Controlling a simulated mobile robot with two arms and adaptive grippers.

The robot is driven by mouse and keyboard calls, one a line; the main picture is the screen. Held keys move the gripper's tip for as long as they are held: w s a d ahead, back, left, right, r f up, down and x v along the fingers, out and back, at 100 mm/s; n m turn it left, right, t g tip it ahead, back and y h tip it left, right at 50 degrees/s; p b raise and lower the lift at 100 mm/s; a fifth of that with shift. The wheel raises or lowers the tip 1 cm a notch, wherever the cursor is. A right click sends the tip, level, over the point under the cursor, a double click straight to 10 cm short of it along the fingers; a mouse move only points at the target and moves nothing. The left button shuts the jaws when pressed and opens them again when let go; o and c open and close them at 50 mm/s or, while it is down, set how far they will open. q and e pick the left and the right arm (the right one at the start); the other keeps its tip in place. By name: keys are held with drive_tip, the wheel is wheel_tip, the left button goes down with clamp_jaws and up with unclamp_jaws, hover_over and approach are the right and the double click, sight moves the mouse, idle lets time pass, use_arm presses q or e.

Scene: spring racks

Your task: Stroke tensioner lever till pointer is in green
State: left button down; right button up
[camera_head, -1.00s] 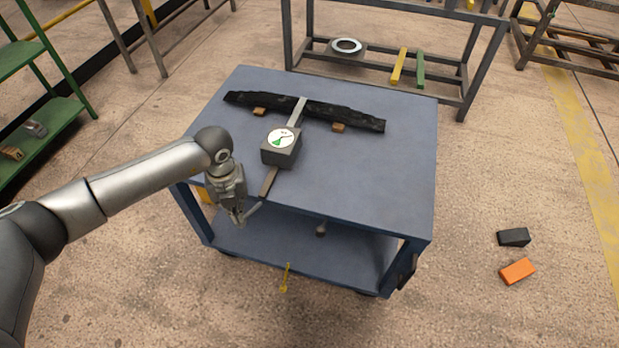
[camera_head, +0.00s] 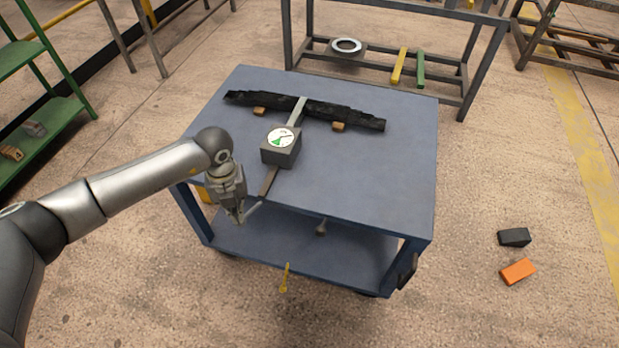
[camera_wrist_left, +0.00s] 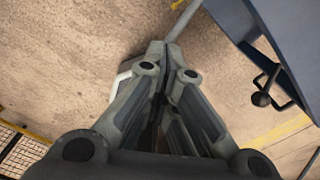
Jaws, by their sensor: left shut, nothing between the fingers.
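The tensioner is a dark box (camera_head: 281,152) on the blue cart top, with a round white dial (camera_head: 280,138) on its upper face. The dial has a green sector low on it and a thin dark pointer, too small to read exactly. A brown bar (camera_head: 269,181) runs from the box past the cart's front edge. A thin grey rod (camera_head: 254,210) lies between the bar's end and my left gripper (camera_head: 241,220); it also shows in the wrist view (camera_wrist_left: 185,18). My left gripper's fingers are shut and empty, at the rod's near end. Contact is unclear. My right gripper is out of view.
A dark leaf-spring-like bar (camera_head: 345,114) lies across the cart (camera_head: 380,180) on wooden blocks. A knob (camera_head: 321,229) shows below the cart's front edge. A yellow piece (camera_head: 285,278) is in front. Black (camera_head: 514,237) and orange (camera_head: 517,271) blocks lie on the floor right.

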use_arm(q)
wheel_tip(320, 180, down, 7)
drive_tip(key=b, duration=0.4)
drive_tip(key=shift+r+b, duration=0.2)
drive_tip(key=shift+b, duration=0.15)
wheel_tip(320, 180, down, 12)
drive_tip(key=b, duration=0.9)
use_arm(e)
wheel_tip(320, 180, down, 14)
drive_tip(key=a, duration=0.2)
use_arm(q)
wheel_tip(320, 180, up, 18)
drive_tip(key=p, duration=1.3)
drive_tip(key=shift+d, duration=0.1)
drive_tip(key=shift+r+p, duration=0.5)
drive_tip(key=shift+r, duration=0.05)
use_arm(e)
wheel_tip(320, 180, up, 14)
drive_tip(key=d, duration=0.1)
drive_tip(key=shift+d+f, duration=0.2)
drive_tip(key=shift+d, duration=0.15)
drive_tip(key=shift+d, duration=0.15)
